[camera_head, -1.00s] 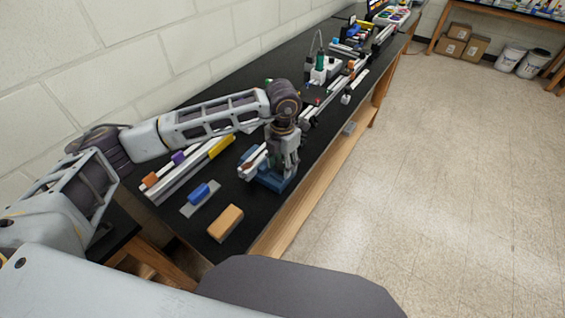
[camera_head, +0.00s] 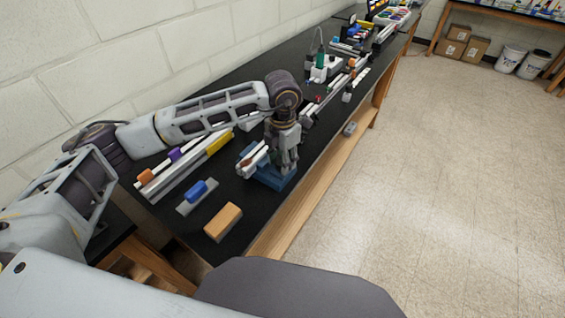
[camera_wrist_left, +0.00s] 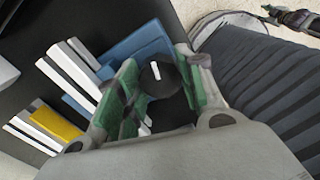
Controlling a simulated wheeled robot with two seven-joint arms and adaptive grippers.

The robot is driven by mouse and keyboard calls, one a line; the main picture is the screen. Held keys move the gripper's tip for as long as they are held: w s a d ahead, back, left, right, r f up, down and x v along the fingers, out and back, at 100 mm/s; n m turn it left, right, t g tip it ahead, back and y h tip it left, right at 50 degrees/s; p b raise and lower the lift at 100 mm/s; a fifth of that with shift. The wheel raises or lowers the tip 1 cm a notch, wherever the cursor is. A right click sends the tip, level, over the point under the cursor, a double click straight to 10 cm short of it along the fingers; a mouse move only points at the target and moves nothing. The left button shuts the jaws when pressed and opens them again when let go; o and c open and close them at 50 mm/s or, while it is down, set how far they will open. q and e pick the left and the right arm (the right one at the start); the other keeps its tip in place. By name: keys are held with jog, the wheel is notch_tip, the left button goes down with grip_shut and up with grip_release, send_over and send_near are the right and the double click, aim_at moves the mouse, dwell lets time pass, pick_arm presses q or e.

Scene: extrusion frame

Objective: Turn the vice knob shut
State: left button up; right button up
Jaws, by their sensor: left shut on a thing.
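The blue vice (camera_head: 272,178) sits on the black bench near its front edge, with light bars at its left side; it also shows in the left wrist view (camera_wrist_left: 138,45). My left gripper (camera_head: 284,168) points down over the vice. In the left wrist view, the green-padded fingers (camera_wrist_left: 160,92) are shut on the dark round vice knob (camera_wrist_left: 160,74), which has a white mark on its top. The arm hides part of the vice in the head view. My right gripper is not in view.
Left of the vice lie extrusion rails (camera_head: 185,172) with orange, purple and yellow pieces. A blue block on a grey plate (camera_head: 197,195) and a tan block (camera_head: 223,222) lie nearer. Several tools stand farther along the bench. The floor at right is clear.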

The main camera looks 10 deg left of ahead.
pick_arm(q)
jog(key=o, duration=0.7)
jog(key=shift+c, duration=0.2)
jog(key=o, duration=0.4)
jog(key=shift+c, duration=0.2)
jog(key=shift+r, duration=0.1)
notch_tip(320, 180, up, 12)
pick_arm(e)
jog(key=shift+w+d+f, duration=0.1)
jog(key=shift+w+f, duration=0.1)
